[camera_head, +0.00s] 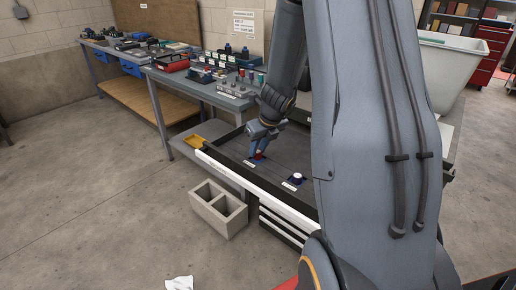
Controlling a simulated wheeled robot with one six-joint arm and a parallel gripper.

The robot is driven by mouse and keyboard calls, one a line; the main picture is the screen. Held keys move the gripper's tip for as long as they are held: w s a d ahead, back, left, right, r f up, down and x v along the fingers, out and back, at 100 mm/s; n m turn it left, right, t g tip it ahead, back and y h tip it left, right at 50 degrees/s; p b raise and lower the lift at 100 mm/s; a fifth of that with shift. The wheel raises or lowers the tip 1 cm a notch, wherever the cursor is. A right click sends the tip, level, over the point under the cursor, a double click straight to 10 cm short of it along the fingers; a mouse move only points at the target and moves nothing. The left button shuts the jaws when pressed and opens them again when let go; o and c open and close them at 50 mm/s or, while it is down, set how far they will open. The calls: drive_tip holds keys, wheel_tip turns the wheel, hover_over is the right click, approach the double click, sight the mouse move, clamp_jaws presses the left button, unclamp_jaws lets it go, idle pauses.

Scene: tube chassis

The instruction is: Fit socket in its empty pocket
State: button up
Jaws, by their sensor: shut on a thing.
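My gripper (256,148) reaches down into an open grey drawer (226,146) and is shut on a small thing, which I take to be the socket. The fingers hide most of it; a bit of red and dark blue shows at the fingertips. The gripper is low, close to the drawer floor, by a small white label. I cannot tell whether the held piece touches the floor or sits in a pocket. The empty pocket is not clearly visible.
Workbenches with tools and small parts (220,88) stand behind. My arm hides the drawer's right side.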

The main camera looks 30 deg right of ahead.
drive_tip(key=shift+f+b, duration=0.4)
drive_tip(key=shift+f, duration=0.1)
drive_tip(key=o, duration=1.1)
drive_tip(key=shift+r, duration=0.15)
drive_tip(key=p+v, duration=0.2)
drive_tip(key=v, duration=0.5)
drive_tip(key=shift+r, duration=0.3)
drive_tip(key=shift+s, duration=0.15)
